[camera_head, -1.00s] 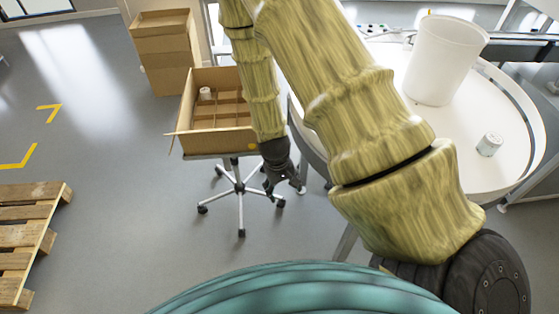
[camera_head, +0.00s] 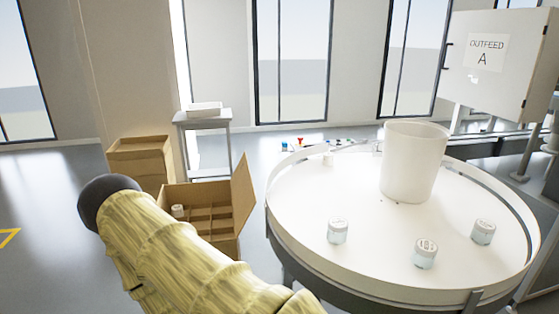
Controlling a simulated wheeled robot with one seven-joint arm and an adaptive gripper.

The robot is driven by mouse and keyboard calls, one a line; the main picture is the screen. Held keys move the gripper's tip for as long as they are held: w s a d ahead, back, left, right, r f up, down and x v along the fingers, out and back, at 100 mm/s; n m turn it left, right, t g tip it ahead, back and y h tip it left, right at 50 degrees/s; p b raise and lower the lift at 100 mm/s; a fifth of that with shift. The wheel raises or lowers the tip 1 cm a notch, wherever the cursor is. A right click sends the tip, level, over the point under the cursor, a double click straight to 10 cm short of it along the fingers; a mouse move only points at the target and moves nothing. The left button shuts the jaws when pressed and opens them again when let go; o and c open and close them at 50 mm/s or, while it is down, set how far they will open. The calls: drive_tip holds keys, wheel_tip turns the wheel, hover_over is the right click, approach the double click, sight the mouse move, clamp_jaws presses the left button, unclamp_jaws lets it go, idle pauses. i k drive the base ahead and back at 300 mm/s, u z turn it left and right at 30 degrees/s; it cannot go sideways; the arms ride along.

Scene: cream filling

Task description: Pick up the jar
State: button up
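Small white-lidded jars stand upright on the round white table. One jar (camera_head: 337,232) is near the front left, one (camera_head: 425,254) near the front middle, one (camera_head: 483,232) at the right. My arm crosses the lower left of the view and hides part of the box. My gripper is out of view, so its hold and its place relative to the jars do not show.
A tall white cylinder (camera_head: 413,162) stands at the table's centre. A raised rim (camera_head: 300,255) runs around the table. A cabinet marked OUTFEED A (camera_head: 497,62) is at the back right. A cardboard stack (camera_head: 141,162) and a grey stand (camera_head: 203,128) stand behind the box.

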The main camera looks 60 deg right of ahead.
sight(327, 160)
drive_tip(key=u, duration=0.75)
drive_tip(key=i, duration=2.1)
drive_tip(key=z, duration=3.8)
drive_tip(key=i, duration=0.5)
drive_tip(key=u, duration=0.05)
